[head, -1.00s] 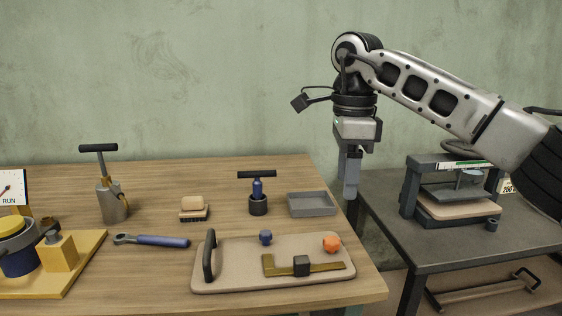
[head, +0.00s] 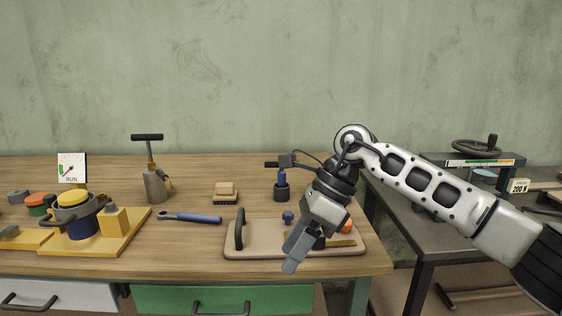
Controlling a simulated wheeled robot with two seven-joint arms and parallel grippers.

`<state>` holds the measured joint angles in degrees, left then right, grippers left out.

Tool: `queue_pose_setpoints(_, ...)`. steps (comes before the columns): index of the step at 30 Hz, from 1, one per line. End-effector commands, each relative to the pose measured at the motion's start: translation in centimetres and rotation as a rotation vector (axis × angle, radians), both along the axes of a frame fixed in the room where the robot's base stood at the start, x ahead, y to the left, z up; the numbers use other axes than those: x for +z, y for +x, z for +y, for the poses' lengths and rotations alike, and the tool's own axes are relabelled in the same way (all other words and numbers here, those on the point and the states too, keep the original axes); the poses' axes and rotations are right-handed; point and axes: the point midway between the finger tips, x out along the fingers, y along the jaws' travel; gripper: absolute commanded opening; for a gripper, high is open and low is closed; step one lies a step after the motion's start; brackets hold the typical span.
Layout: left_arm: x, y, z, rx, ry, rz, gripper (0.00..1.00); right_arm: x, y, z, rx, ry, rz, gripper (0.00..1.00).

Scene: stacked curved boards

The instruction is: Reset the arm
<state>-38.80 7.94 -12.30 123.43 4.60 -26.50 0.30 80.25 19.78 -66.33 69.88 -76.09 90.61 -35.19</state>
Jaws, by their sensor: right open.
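My right arm comes in from the right, and its gripper (head: 292,262) points down and to the left. The gripper is open, with nothing seen between its fingers. It hangs in front of the beige board with a black handle (head: 262,248) and hides part of that board. My left gripper is not in the head view.
The wooden table (head: 190,255) holds a blue-handled wrench (head: 192,218), a brush (head: 225,193), a grey pump-like tool (head: 155,182) and a yellow base (head: 125,240). A dark side table (head: 440,245) with a press stands at right, behind my arm.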

Motion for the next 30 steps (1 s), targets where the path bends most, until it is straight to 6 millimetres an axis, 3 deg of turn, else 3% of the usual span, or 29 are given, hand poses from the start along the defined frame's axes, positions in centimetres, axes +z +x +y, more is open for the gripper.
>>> queue_pose_setpoints(1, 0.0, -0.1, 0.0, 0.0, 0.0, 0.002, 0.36, -1.4, -1.5, 2.2, -0.003, 0.102, 0.067, 0.53)
queue_pose_setpoints(3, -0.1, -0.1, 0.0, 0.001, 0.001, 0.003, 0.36, -2.2, -3.7, 5.4, -0.036, 0.271, 0.175, 0.53)
queue_pose_setpoints(6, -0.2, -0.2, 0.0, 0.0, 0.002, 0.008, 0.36, -2.0, -6.7, 9.4, -0.137, 0.55, 0.386, 0.53)
queue_pose_setpoints(9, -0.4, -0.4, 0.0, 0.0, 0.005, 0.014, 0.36, -0.7, -8.3, 11.4, -0.293, 0.813, 0.634, 0.53)
queue_pose_setpoints(11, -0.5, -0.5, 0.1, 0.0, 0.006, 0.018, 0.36, 0.0, -8.4, 11.5, -0.407, 0.954, 0.793, 0.53)
queue_pose_setpoints(14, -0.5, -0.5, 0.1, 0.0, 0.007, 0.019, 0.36, 0.3, -7.6, 10.3, -0.629, 1.161, 1.071, 0.53)
queue_pose_setpoints(17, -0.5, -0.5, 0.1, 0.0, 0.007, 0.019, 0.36, -1.1, -6.2, 7.4, -0.886, 1.328, 1.359, 0.53)
queue_pose_setpoints(21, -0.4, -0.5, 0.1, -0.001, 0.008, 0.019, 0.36, -6.6, -5.3, 1.8, -1.295, 1.489, 1.762, 0.53)
queue_pose_setpoints(25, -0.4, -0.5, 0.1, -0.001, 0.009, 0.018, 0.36, -14.1, -7.4, -3.8, -1.719, 1.554, 2.119, 0.53)
queue_pose_setpoints(26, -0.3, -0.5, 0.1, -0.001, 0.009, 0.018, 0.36, -15.8, -8.3, -4.9, 1.7, -1.46, -2.056, 0.53)
queue_pose_setpoints(30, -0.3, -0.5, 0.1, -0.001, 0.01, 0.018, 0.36, -22.1, -13.4, -8.8, 1.606, -1.108, -1.796, 0.53)
